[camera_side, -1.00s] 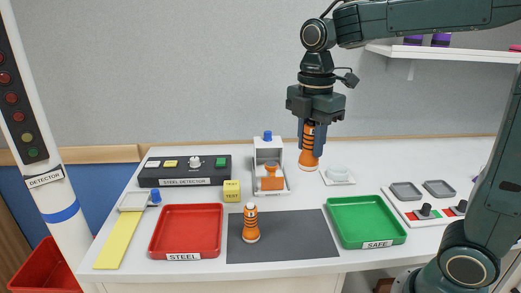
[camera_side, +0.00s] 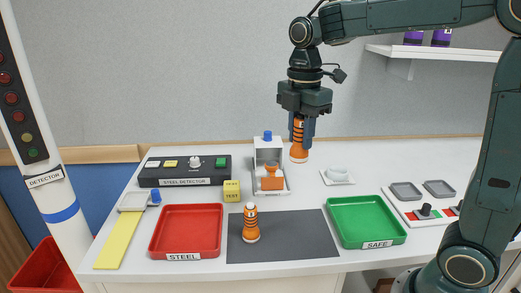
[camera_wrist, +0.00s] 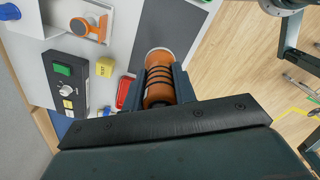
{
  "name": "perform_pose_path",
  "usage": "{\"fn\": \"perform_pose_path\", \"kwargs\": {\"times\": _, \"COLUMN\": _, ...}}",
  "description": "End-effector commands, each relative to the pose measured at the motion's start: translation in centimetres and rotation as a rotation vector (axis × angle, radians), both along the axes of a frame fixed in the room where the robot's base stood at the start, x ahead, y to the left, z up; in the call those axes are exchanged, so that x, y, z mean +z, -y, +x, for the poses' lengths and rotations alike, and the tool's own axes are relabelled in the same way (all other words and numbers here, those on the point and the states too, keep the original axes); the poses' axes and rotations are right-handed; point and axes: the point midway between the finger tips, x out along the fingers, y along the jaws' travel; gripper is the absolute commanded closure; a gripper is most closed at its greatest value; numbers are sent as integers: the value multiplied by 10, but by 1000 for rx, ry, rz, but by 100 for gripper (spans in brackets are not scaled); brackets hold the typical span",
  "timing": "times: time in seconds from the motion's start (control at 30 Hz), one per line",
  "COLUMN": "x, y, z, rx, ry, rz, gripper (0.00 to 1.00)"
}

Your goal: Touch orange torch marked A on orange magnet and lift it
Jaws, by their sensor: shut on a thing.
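My gripper (camera_side: 299,135) is shut on an orange torch with dark bands (camera_side: 298,154) and holds it upright in the air, lens end down, above the back of the table. The held torch also shows between the jaws in the wrist view (camera_wrist: 159,80). I cannot read a letter on it. A second orange torch (camera_side: 251,226) stands on the dark grey mat (camera_side: 290,240). The two are apart.
A red STEEL tray (camera_side: 186,208) is left of the mat and a green SAFE tray (camera_side: 366,200) right of it. The black steel detector box (camera_side: 185,172) and yellow TEST block (camera_side: 231,191) stand at back left. A small white dish (camera_side: 338,177) is right of the holder.

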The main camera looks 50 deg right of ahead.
Motion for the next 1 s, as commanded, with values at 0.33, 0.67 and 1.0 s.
{"fn": "perform_pose_path", "kwargs": {"times": 0.33, "x": -8, "y": 35, "z": 70, "rx": -4, "ry": -1, "rz": 0, "gripper": 98}}
{"fn": "perform_pose_path", "kwargs": {"times": 0.67, "x": -27, "y": 76, "z": 128, "rx": -2, "ry": -1, "rz": 0, "gripper": 98}}
{"fn": "perform_pose_path", "kwargs": {"times": 1.0, "x": -40, "y": 101, "z": 155, "rx": -1, "ry": 0, "rz": 0, "gripper": 98}}
